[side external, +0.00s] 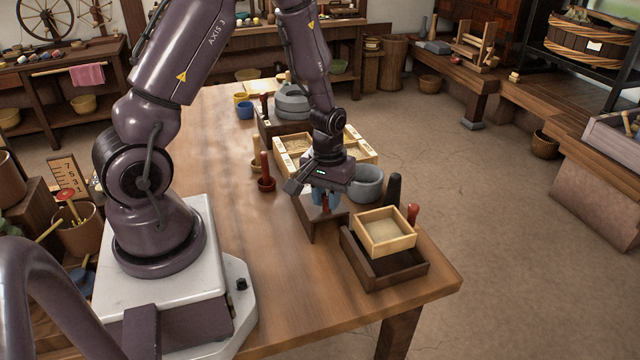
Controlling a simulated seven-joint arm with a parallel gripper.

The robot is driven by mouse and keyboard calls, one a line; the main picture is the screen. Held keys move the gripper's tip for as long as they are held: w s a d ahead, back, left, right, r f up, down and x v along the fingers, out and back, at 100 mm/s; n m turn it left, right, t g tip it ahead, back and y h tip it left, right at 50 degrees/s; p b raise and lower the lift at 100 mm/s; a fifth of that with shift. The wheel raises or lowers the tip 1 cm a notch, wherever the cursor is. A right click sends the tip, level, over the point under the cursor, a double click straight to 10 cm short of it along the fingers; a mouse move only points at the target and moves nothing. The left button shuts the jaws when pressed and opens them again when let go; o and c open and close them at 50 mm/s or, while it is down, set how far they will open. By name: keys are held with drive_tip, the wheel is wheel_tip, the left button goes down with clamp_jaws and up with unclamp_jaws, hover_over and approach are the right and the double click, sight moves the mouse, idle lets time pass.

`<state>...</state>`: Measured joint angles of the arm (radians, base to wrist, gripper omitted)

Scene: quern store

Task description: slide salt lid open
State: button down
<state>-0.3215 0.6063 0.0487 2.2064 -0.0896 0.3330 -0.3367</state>
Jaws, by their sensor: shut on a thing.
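My gripper (325,198) points down over a small dark-brown wooden box (307,222) near the middle of the table, which I take to be the salt box. My gripper and wrist hide much of the top, so I cannot tell how far the lid stands open.
A dark tray (410,277) with a pale sieve-like frame (385,232) stands close at the right. A grey bowl (366,183), black pestle (393,190) and compartmented pale box (292,146) stand behind. The front tabletop is clear.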

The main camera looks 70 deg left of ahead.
sight(327, 195)
drive_tip(key=shift+d, duration=0.1)
drive_tip(key=c, duration=1)
unclamp_jaws()
drive_tip(key=shift+o, duration=0.2)
drive_tip(key=shift+r, duration=0.1)
wheel_tip(327, 195, up, 13)
